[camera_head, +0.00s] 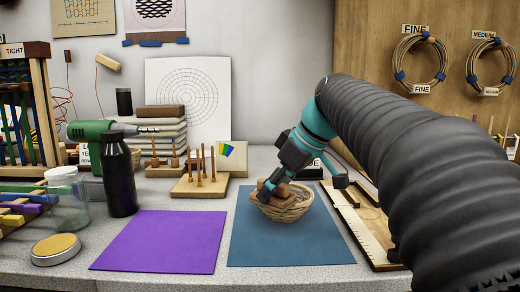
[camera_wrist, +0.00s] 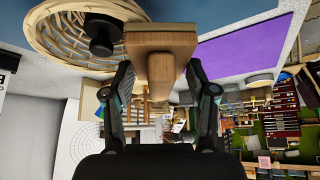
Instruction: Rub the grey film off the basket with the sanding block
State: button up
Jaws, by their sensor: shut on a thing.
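The tan woven basket (camera_head: 294,211) sits upright on the blue mat (camera_head: 330,240). In the wrist view its open rim and weave (camera_wrist: 65,35) show at the upper left. My gripper (camera_head: 267,190) is over the basket's left side, tilted down. It is shut on the wooden sanding block (camera_wrist: 160,42), which sits between both fingers. In the head view the block (camera_head: 281,194) is at the basket's opening; I cannot tell whether it touches the weave. A dark round knob (camera_wrist: 101,38) shows against the basket. I cannot make out grey film on the visible weave.
A purple mat (camera_head: 160,240) lies left of the blue mat, clear. A pegged board (camera_head: 200,188) stands behind. A black bottle (camera_head: 119,178), glass jar (camera_head: 66,200) and round tin (camera_head: 55,249) are at left. A wooden tray (camera_head: 357,222) lies right, partly behind my arm.

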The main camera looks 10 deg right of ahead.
jog(key=shift+w+a+r+p, duration=0.15)
jog(key=shift+r+p, duration=0.2)
jog(key=shift+r, duration=0.25)
jog(key=shift+a+r+p, duration=0.1)
jog(key=shift+r+p, duration=0.25)
jog(key=shift+r, duration=0.25)
jog(key=shift+r+p, duration=1.05)
jog(key=shift+r, duration=1.8)
